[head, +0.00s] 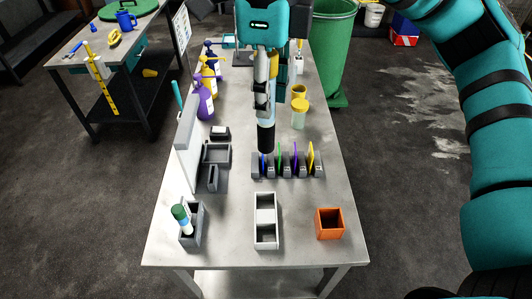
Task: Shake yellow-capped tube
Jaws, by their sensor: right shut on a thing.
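My right gripper (266,100) hangs over the middle of the metal table and is shut on a slim, pale-blue tube with a black lower end (266,138). The tube is roughly upright, its upper part hidden by the fingers. A yellow-capped container (300,112) with a pale greenish body stands upright on the table, just right of the gripper and apart from it. No yellow cap shows on the held tube. My left gripper is not in view.
A row of dark holders with colored plates (287,166) stands below the held tube. In front are a white two-part tray (265,232), an orange box (329,223) and a grey holder with a green-capped tube (181,217). Purple and yellow spray bottles (204,102) stand along the left edge.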

